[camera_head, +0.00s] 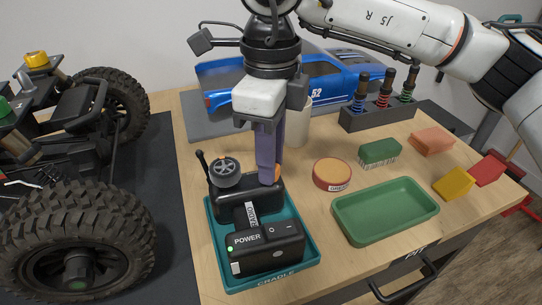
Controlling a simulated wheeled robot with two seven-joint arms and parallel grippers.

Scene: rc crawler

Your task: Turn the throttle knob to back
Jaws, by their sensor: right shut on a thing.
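A black controller (265,247) sits in a teal cradle (314,240) on the wooden table. It has a POWER rocker switch (281,230), a lit green light, a small grey wheel (225,171) and a short antenna (202,162). The orange throttle knob (278,173) is at the controller's far right and is mostly hidden by my fingers. My right gripper (267,182) points down there, its fingers close together and shut on the knob. Which way the knob points cannot be seen. My left gripper is not in view.
A crawler chassis with big tyres (75,255) stands at left. A blue car body (330,72) lies behind my gripper. A green tray (386,211), a round tin (333,174), a shock rack (380,116) and coloured blocks are at right.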

